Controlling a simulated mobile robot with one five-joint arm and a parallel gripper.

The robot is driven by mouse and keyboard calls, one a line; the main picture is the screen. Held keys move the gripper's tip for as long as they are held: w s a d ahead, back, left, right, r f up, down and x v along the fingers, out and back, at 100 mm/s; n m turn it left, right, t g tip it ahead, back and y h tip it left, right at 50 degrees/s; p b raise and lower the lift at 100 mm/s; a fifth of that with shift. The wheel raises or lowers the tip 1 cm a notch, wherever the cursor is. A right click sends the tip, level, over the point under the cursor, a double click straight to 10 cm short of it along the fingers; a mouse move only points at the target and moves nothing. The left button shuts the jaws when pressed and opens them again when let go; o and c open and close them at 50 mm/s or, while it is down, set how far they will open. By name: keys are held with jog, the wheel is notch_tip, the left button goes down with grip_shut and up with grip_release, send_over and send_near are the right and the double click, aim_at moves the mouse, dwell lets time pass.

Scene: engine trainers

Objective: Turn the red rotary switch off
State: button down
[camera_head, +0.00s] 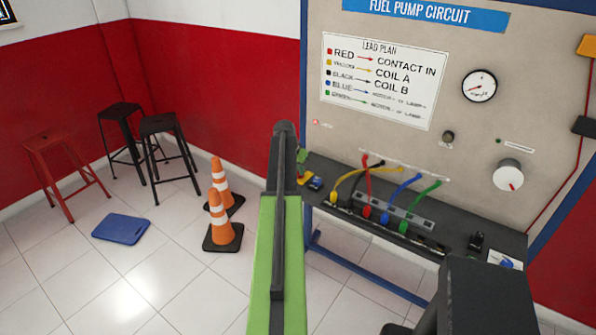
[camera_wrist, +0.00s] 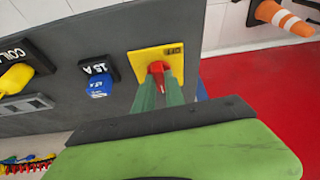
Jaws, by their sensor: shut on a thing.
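The red rotary switch (camera_wrist: 157,68) sits on a yellow plate (camera_wrist: 141,58) in the wrist view. The plate lies at the edge of the dark shelf. The green fingers of my gripper (camera_wrist: 159,78) reach to the red knob and are shut on it, one on either side. The fingers hide part of the knob, and its exact angle is hard to tell. In the head view the yellow plate (camera_head: 305,178) shows at the left end of the shelf, my gripper (camera_head: 301,158) just above it; the red knob cannot be made out there.
A blue block marked 15 A (camera_wrist: 99,84) sits close beside the plate. Several coloured leads (camera_head: 385,190) rise from the shelf to the panel (camera_head: 450,130). Traffic cones (camera_head: 222,225), stools (camera_head: 160,135) and a blue mat (camera_head: 121,228) stand left on open floor.

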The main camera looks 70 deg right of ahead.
jog(key=n, duration=0.2)
jog(key=n+t, duration=0.1)
jog(key=shift+d+r+n+t, duration=0.1)
jog(key=shift+d+n+t, duration=0.05)
jog(key=shift+n+t, duration=0.2)
jog(key=n, duration=0.2)
jog(key=n+t, duration=0.1)
jog(key=n, duration=0.1)
jog(key=shift+s+d+n+t, duration=0.1)
jog(key=shift+s+n+t, duration=0.05)
jog(key=shift+n+t, duration=0.15)
jog(key=n, duration=0.2)
jog(key=n+t+y, duration=0.1)
jog(key=n, duration=0.1)
jog(key=shift+d+n+y, duration=0.1)
jog(key=shift+n+y, duration=0.2)
jog(key=shift+n, duration=0.05)
jog(key=shift+n+t+y, duration=0.45)
jog(key=shift+n+y, duration=0.35)
jog(key=shift+n, duration=1.3)
jog(key=c, duration=1.4)
grip_release()
jog(key=shift+s, duration=0.1)
